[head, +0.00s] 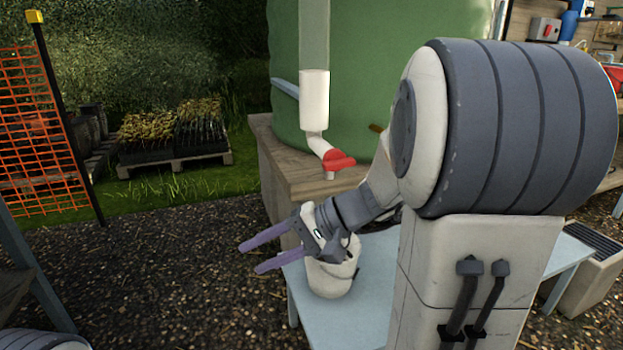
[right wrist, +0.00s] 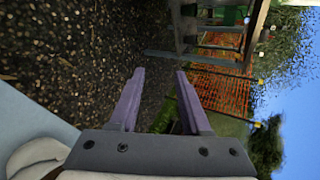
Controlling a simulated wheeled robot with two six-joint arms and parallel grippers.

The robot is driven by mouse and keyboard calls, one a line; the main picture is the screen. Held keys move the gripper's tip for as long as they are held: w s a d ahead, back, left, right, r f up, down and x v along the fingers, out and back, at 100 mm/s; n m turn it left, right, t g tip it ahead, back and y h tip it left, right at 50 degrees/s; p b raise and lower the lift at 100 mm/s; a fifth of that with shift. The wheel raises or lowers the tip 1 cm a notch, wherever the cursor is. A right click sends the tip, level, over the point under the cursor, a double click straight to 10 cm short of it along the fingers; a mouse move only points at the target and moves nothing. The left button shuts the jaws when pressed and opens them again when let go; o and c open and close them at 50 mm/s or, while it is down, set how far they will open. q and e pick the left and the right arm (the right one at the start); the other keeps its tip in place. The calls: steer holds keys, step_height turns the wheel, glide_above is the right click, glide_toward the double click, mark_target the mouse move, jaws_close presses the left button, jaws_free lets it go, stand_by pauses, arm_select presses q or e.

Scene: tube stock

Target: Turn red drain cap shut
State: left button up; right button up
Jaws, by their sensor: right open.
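The red drain cap (head: 338,160) sits on the white drain pipe (head: 314,100) that runs down the front of a green tank (head: 380,65). A short white spout points down just below the cap. My right gripper (head: 250,256) is open and empty, with its purple fingers pointing left, below and to the left of the cap. In the right wrist view, the fingers (right wrist: 157,85) are spread with nothing between them, and the cap is not visible there. My left gripper is not in view.
A white bucket (head: 328,285) stands on a light blue table (head: 372,285) below the spout, partly behind my right gripper. The tank stands on a wooden base (head: 285,175). Orange netting (head: 40,130) and plant trays on a pallet (head: 175,158) are at the left. Open gravel lies between.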

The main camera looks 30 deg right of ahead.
steer(key=w+d+r+m+t+h+b, duration=0.1)
steer(key=d+m+t, duration=0.15)
steer(key=d, duration=0.45)
steer(key=w+d+r+m+t+h, duration=0.1)
steer(key=d+r+m+t, duration=0.1)
steer(key=d+t, duration=0.3)
steer(key=m+t+h+b, duration=0.1)
steer(key=m+t+h, duration=0.2)
steer(key=t+h, duration=0.15)
glide_toward(343, 166)
steer(key=shift+g+h, duration=0.4)
steer(key=shift+h, duration=0.05)
steer(key=w, duration=0.3)
steer(key=w+a+b, duration=0.1)
steer(key=w, duration=0.1)
steer(key=w+a+b, duration=0.1)
steer(key=w, duration=0.2)
steer(key=shift+w+r, duration=0.3)
steer(key=shift+r, duration=0.1)
jaws_close()
steer(key=shift+d+f+m+b, duration=0.15)
steer(key=shift+m+b, duration=0.3)
steer(key=shift+b, duration=0.55)
